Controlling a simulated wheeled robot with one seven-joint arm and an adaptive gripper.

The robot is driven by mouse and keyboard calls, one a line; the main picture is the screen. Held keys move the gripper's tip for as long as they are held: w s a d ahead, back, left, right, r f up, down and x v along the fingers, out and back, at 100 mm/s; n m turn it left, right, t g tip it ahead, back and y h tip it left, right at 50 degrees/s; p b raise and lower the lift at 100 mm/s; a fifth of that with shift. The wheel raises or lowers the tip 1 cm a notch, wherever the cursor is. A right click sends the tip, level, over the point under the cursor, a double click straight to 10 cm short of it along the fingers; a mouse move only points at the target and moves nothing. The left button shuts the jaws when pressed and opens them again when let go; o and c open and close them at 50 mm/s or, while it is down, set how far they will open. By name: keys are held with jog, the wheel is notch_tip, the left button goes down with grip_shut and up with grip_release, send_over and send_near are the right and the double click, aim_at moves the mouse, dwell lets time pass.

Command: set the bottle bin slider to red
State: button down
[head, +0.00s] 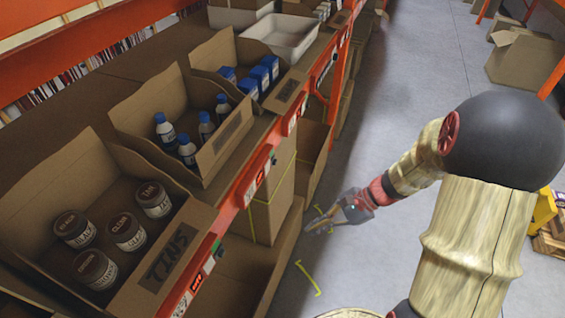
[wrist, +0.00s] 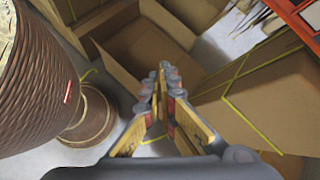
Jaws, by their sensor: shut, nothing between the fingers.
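The bottle bin (head: 209,166) is a cardboard bin on the orange shelf, holding several white bottles with blue caps (head: 188,150). On the shelf edge in front of it is its slider strip (head: 260,178), with a red and white patch; its setting is too small to tell. My gripper (head: 318,226) is shut and empty, out over the aisle, to the right of the strip and lower in the picture, apart from it. In the wrist view, my gripper's fingers (wrist: 164,78) meet at the tips with nothing between them. The slider cannot be made out there.
The tins bin (head: 165,262) stands nearer, with its own strip (head: 200,278). A bin of blue boxes (head: 262,76) and a white tray (head: 287,34) stand farther along. Cardboard boxes (head: 268,205) fill the lower level. The grey aisle floor (head: 400,70) is open on the right.

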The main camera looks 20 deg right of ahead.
aim_at(274, 162)
jog(key=w+d+r+m+t+y, duration=0.1)
jog(key=w+r+m+t, duration=0.1)
jog(key=w, duration=0.5)
jog(key=w+d+r+m+t+y, duration=0.1)
jog(key=w+d+m+t, duration=0.1)
jog(key=w+m+t, duration=0.3)
jog(key=w+m, duration=0.2)
jog(key=shift+r+m+p, duration=0.3)
jog(key=shift+r+p, duration=0.05)
jog(key=shift+r, duration=0.05)
jog(key=shift+a, duration=0.15)
jog(key=w+a+p, duration=0.2)
jog(key=w+a, duration=0.3)
jog(key=a, duration=0.2)
jog(key=shift+w+a+r, duration=0.2)
jog(key=shift+w+r, duration=0.15)
jog(key=shift+w, duration=0.05)
